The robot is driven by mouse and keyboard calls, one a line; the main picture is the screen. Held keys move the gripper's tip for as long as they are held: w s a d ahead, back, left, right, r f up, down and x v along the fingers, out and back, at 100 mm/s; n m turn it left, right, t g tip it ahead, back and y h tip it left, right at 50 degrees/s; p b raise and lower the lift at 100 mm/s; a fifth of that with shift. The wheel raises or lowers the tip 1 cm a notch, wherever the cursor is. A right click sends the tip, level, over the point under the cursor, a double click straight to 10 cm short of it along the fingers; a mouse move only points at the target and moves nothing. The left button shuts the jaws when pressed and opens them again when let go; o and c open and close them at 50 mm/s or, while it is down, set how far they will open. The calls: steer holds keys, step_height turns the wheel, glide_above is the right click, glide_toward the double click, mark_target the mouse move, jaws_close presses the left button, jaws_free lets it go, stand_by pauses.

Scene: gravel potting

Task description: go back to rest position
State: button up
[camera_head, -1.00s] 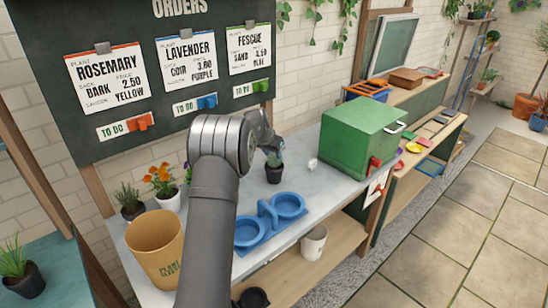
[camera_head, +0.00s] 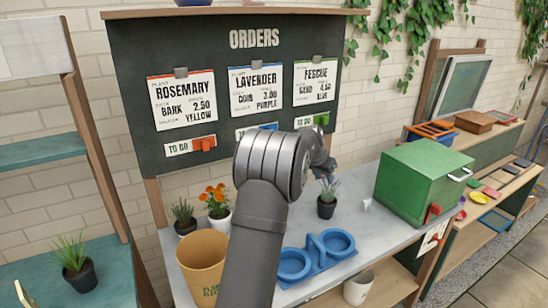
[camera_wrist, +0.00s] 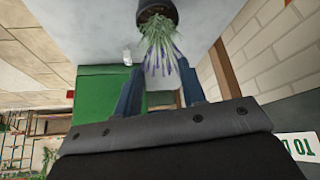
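My gripper (camera_head: 324,166) is above the worktop, just over a lavender plant (camera_head: 327,198) in a small black pot. In the wrist view my gripper (camera_wrist: 160,88) is open, with its two dark blue fingers apart. The lavender's purple tips (camera_wrist: 162,55) show between and beyond the fingers, and its black pot (camera_wrist: 157,12) is at the top edge. The pot stands on the worktop, and nothing is gripped. My arm covers part of the worktop and the order board.
The orders board (camera_head: 225,75) stands behind the worktop. A green box (camera_head: 422,180) stands to the right. A blue two-ring holder (camera_head: 315,258), a tan bucket (camera_head: 202,268), an orange-flowered plant (camera_head: 217,203) and a rosemary-like plant (camera_head: 183,215) stand around my arm.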

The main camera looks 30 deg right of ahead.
mark_target(329, 186)
steer(key=x, duration=1.2)
steer(key=shift+f, duration=0.2)
step_height(329, 186, up, 3)
steer(key=shift+a+f, duration=0.1)
steer(key=shift+f, duration=0.1)
steer(key=shift+r, duration=0.4)
steer(key=shift+o, duration=0.7)
